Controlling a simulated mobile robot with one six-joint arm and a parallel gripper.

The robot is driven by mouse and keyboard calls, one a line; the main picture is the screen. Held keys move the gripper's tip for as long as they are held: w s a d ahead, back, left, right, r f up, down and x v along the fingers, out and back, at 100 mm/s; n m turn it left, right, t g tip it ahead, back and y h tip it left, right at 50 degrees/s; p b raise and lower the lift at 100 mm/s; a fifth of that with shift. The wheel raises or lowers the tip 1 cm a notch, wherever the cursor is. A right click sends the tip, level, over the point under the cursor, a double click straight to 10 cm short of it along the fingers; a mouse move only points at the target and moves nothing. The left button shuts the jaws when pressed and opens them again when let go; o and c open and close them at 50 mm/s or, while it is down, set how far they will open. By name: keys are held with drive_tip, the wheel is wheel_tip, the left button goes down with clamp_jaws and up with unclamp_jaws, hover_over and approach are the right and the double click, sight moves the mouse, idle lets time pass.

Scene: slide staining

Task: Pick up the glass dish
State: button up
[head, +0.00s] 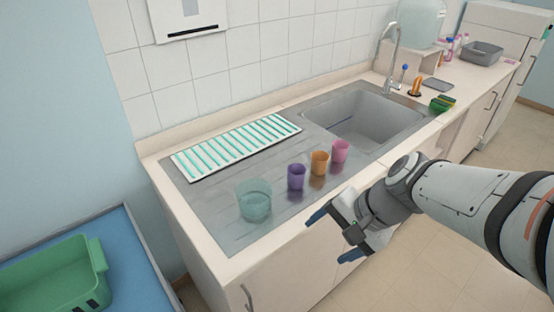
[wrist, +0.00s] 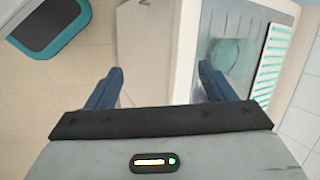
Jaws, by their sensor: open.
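The glass dish (head: 255,200) is a clear teal, round vessel standing on the grey drainboard near its front left corner. It also shows in the wrist view (wrist: 228,54), up and to the right, beyond the right finger. My gripper (head: 335,238) is open and empty in front of the counter's front edge, to the right of the dish and apart from it. In the wrist view its two dark blue fingers (wrist: 158,82) are spread wide, with the cabinet front and counter edge between them.
Purple (head: 296,177), orange (head: 319,163) and pink (head: 340,151) cups stand in a row right of the dish. A white rack with green strips (head: 235,146) lies behind. The sink (head: 365,118) is at the right. A green bin (head: 55,280) sits on a blue surface at lower left.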

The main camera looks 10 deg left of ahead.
drive_tip(key=o, duration=0.4)
drive_tip(key=w+a+f+m+y+b, duration=0.3)
drive_tip(key=w+a+f+m+y, duration=0.1)
drive_tip(key=w+a+f+m, duration=0.1)
drive_tip(key=w+a+m, duration=0.1)
drive_tip(key=a+m, duration=0.1)
drive_tip(key=a, duration=0.1)
drive_tip(key=shift+f+y, duration=0.25)
drive_tip(key=shift+y, duration=0.15)
drive_tip(key=m+t+y+b, duration=0.2)
drive_tip(key=m+t+b, duration=0.15)
drive_tip(key=m, duration=0.55)
approach(269, 205)
drive_tip(key=shift+t, duration=0.25)
drive_tip(key=x, duration=0.5)
drive_tip(key=shift+s+f, duration=0.25)
drive_tip(key=shift+s, duration=0.1)
drive_tip(key=shift+w+a+f, duration=0.15)
drive_tip(key=shift+w+a, duration=0.05)
drive_tip(key=shift+a, duration=0.05)
drive_tip(key=x, duration=0.7)
drive_tip(key=shift+w+a+p, duration=0.15)
drive_tip(key=shift+a+p, duration=0.05)
drive_tip(key=shift+p, duration=0.1)
